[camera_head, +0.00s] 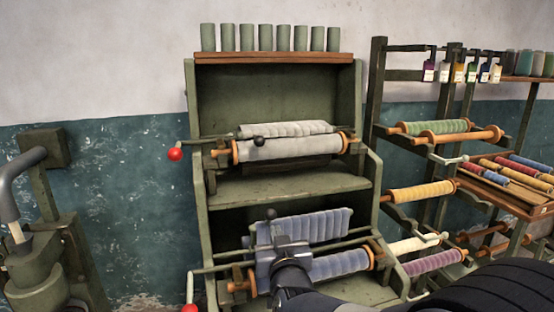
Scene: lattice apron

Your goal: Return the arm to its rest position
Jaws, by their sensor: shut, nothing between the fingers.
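My gripper (267,232) is at the lower middle, at the end of my dark arm (291,276), which comes in from the bottom right. It is shut, with nothing seen held in it. It overlaps the lower blue-grey cloth roll (338,264) of a green wooden stand; I cannot tell whether it touches the roll. Its fingertips are small and hard to make out against the cloth. The rest position is not marked in this view.
The green stand (277,185) also carries an upper grey-white roll (290,147). Crank handles with red knobs (175,154) stick out to its left. A rack with coloured rolls (422,192) stands at right. A grey-green machine (40,262) stands at left.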

